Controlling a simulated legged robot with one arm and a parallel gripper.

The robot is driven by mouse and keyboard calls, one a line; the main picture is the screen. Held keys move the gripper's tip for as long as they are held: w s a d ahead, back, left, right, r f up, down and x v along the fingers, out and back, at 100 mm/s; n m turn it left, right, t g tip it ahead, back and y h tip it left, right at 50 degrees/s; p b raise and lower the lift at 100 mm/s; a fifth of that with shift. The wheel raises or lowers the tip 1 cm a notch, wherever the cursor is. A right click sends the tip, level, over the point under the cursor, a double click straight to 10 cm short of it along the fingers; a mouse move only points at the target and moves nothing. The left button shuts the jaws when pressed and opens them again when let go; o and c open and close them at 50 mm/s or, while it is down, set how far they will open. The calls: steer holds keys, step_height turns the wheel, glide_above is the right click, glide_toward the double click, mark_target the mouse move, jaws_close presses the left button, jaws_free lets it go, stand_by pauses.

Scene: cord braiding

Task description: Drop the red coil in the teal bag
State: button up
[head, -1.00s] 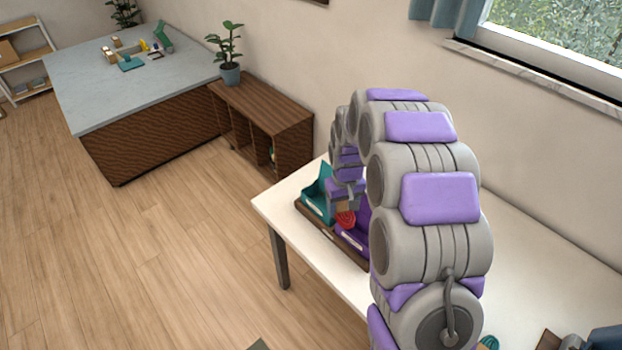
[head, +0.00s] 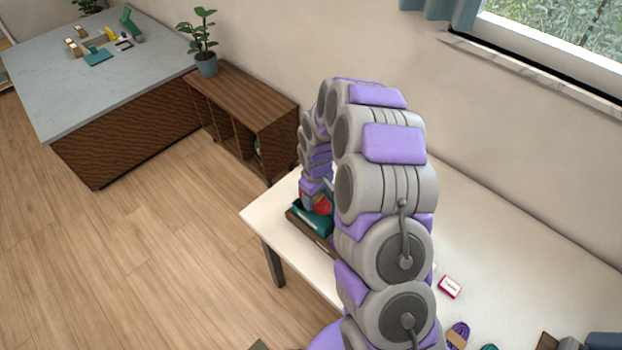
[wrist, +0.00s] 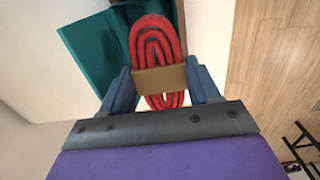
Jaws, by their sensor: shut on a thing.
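My gripper (wrist: 161,80) is shut on the red coil (wrist: 155,42), with its blue fingers at either side of the coil's tan band. The coil also shows partly behind my arm in the head view (head: 325,204). The teal bag (wrist: 95,48) lies behind and left of the coil in the wrist view. In the head view the teal bag (head: 313,222) is at the table's far left end, and the coil appears over or right beside it. How high the coil is above the bag I cannot tell.
A brown wooden tray (head: 296,222) holds the bag on the white table (head: 262,212). A pink-edged box (head: 450,287), a purple coil (head: 458,335) and a teal coil (head: 489,347) lie on the near right part. A brown shelf unit (head: 245,95) stands beyond the table.

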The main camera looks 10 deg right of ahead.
steer(key=shift+w+f, duration=0.1)
steer(key=shift+w, duration=0.35)
steer(key=shift+s+f, duration=0.3)
steer(key=shift+f, duration=0.05)
steer(key=shift+w+f+b, duration=0.15)
steer(key=shift+f+b, duration=0.4)
steer(key=shift+f, duration=1.25)
steer(key=o, duration=1.2)
steer(key=shift+o, duration=0.2)
steer(key=shift+r, duration=0.15)
step_height(320, 180, up, 17)
steer(key=shift+p, duration=0.45)
